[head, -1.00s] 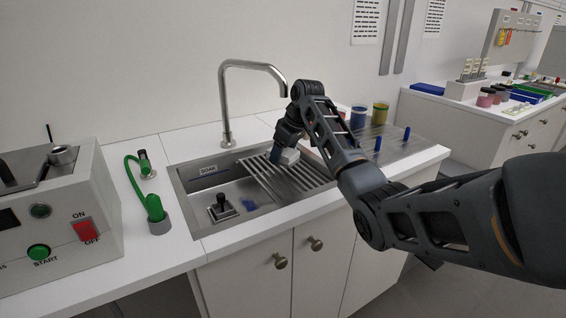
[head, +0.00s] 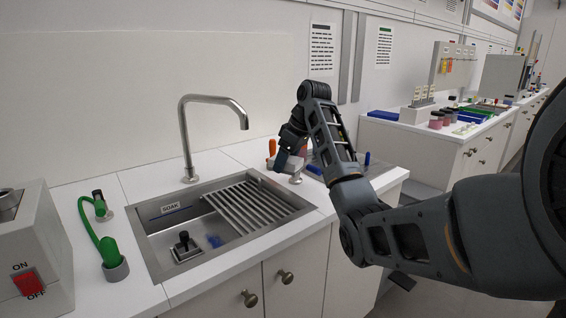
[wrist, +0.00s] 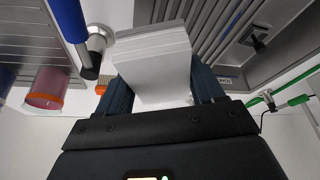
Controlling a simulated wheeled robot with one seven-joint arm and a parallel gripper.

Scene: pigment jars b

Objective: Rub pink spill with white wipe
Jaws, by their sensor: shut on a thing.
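My gripper (wrist: 160,92) is shut on the white wipe (wrist: 155,65), a thick pale folded block between the two fingers in the wrist view. In the head view my gripper (head: 290,163) is over the counter just right of the sink, above the strip between the sink and the drying area. The wipe is small and hard to make out there. I cannot see a pink spill in either view; my arm hides part of the counter behind it.
The steel sink (head: 150,243) with a slatted rack (head: 258,207) is left of my gripper. A metal post (wrist: 98,40), a blue-handled tool (wrist: 70,20) and a pink jar (wrist: 45,88) are close to the wipe. The tap (head: 185,140) rises behind the sink.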

